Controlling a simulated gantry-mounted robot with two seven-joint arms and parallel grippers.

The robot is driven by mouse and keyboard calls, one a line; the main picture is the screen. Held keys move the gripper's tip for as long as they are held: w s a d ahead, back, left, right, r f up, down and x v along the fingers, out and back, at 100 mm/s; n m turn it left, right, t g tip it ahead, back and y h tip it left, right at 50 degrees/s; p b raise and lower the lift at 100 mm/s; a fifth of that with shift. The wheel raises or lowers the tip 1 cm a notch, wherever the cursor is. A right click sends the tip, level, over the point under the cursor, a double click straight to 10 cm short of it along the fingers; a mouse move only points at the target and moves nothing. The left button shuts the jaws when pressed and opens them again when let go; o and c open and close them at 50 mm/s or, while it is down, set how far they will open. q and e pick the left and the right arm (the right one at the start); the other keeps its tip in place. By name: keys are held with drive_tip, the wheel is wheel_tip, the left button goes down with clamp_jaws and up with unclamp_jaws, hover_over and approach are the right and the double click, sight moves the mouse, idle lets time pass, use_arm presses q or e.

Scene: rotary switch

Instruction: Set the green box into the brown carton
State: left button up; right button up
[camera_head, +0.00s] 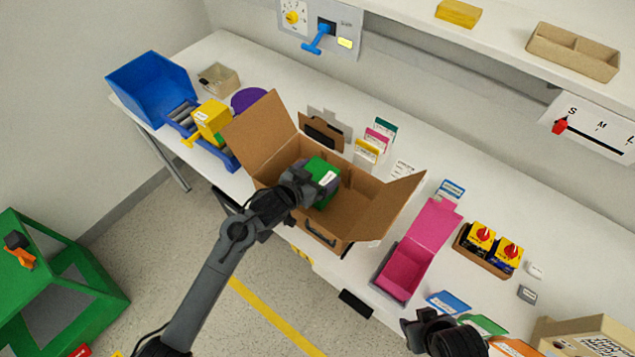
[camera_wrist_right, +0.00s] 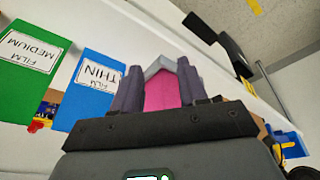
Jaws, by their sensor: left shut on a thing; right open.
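The brown carton (camera_head: 372,212) stands open on the white table, its flaps spread outward. My left gripper (camera_head: 318,184) is shut on the green box (camera_head: 322,167), which has a white label on top. The green box is at the carton's opening, over its left part; the gripper and arm hide its lower part, so I cannot tell whether it touches the carton floor. My right gripper (camera_wrist_right: 158,82) is open and empty; the head view shows it at the bottom edge, away from the carton.
An open pink box (camera_head: 402,272) stands right of the carton; it shows between the right fingers in the wrist view. Yellow boxes with red knobs (camera_head: 481,236) sit farther right. A blue bin (camera_head: 152,85) is at the far left. Small cards (camera_head: 378,140) stand behind the carton.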

use_arm(q)
drive_tip(key=shift+f+b, duration=0.3)
drive_tip(key=shift+f, duration=1.4)
drive_tip(key=shift+f, duration=0.2)
drive_tip(key=o, duration=1)
drive_tip(key=shift+c, duration=0.2)
drive_tip(key=shift+r, duration=0.2)
drive_tip(key=p+v, duration=0.2)
drive_tip(key=v, duration=1)
drive_tip(key=shift+s, duration=0.1)
